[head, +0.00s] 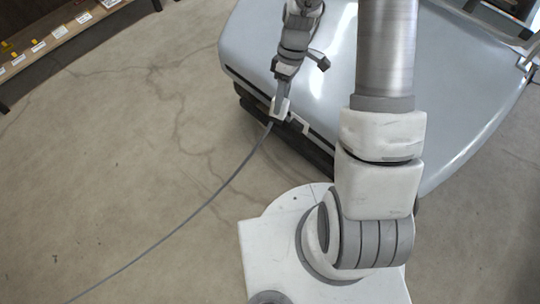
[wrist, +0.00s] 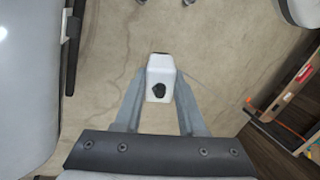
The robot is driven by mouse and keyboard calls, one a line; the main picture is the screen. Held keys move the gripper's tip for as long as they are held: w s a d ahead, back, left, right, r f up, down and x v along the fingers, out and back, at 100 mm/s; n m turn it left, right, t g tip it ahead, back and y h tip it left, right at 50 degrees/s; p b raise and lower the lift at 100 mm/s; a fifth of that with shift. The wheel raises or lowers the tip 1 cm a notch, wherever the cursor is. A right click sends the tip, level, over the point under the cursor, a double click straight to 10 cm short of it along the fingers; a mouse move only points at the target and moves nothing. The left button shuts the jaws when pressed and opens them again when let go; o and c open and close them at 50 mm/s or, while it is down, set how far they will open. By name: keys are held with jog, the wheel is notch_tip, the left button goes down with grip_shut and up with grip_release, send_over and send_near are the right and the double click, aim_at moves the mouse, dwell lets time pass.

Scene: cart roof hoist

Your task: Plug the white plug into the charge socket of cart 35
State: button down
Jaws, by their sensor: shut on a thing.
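My gripper (head: 280,108) is shut on the white plug (wrist: 160,68), which sits between both fingers in the wrist view. The plug has a dark round part on the side facing the camera. In the head view, the plug is small and mostly hidden by the fingers. A grey cable (head: 226,184) runs from the gripper down to the lower left. The gripper is in front of the light grey cart (head: 247,48), close to its dark lower edge (head: 310,150). I cannot tell if they touch. I cannot make out the charge socket or a cart number.
A low wooden shelf (head: 48,40) with labels stands at the upper left; shelving (wrist: 285,100) also shows at the right of the wrist view. The concrete floor (head: 120,150) left of the cart is clear except for the cable.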

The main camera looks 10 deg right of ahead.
notch_tip(320, 180, down, 33)
jog(key=w+a+n+t+h+b, duration=0.1)
jog(key=n+t+h+b, duration=0.6)
jog(key=n, duration=0.9)
jog(key=a+n+t+h+b, duration=0.1)
jog(key=n+t+h+b, duration=0.5)
jog(key=n+h+b, duration=0.4)
jog(key=n+b, duration=0.3)
jog(key=n, duration=0.3)
jog(key=shift+w+a+r+t, duration=0.2)
jog(key=shift+w+a+t, duration=0.15)
jog(key=shift+a+t, duration=0.05)
jog(key=shift+x, duration=2.85)
jog(key=shift+x, duration=1.6)
